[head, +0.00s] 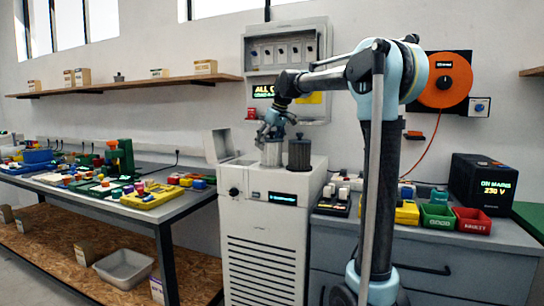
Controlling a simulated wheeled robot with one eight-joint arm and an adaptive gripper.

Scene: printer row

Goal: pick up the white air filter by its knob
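The white air filter (272,154) is a pale upright cylinder on top of the light-grey cabinet (270,185). My gripper (271,136) is directly above it, pointing down, with its fingertips at the filter's top. The knob is hidden by the fingers or too small to make out. I cannot tell whether the fingers are closed on it. A dark grey cylinder (299,154), with a small knob on top, stands just right of the white filter, with little space between them.
The cabinet's raised lid (219,146) stands to the left of the filters. A wall box (287,52) hangs behind my arm. A workbench (165,208) with colourful parts is at left. Green and red bins (472,221) and a black box (483,183) are at right.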

